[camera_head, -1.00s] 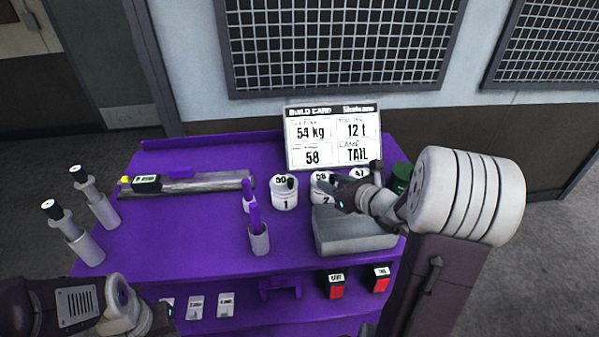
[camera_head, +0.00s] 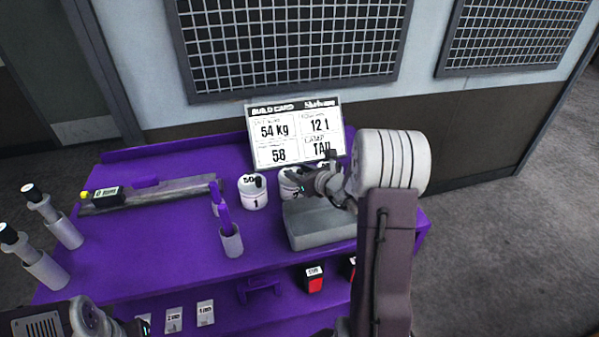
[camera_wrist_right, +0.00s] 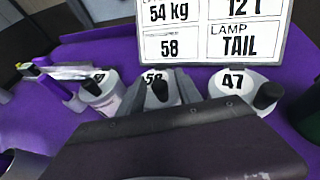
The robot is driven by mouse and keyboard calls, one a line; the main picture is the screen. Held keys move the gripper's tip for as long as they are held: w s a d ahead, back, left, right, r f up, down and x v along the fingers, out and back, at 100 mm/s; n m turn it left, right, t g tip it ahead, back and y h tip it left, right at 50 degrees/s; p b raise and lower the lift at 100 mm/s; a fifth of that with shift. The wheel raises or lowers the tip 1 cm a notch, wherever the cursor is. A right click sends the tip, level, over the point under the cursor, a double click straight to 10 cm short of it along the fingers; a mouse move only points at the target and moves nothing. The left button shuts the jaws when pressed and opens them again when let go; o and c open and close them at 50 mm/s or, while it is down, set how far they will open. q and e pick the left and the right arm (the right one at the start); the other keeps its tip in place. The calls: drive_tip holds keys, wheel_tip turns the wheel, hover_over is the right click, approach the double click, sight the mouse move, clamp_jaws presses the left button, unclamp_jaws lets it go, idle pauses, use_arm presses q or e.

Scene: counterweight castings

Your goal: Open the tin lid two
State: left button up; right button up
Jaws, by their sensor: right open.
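Tin two (camera_head: 288,184) is a white tin on the purple bench, in the middle of a row. Its lid (camera_wrist_right: 152,78), marked 58 with a black knob, shows in the right wrist view. Tin one (camera_head: 253,194) stands to its left, and the tin marked 47 (camera_wrist_right: 230,82) to its right. My right gripper (camera_head: 304,188) is open at tin two's right side in the head view and partly covers it. I cannot tell whether it touches the lid. My left gripper (camera_head: 142,327) is at the bottom left, away from the tins; its jaws are too small to read.
A grey block (camera_head: 318,228) stands in front of the tins. A build card (camera_head: 293,135) stands behind them. A grey cup (camera_head: 232,243) with purple-handled tools is at front left. White-grey cylinders (camera_head: 45,270) stand at the left end. Open bench lies between.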

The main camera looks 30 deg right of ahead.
clamp_jaws()
idle(1.4)
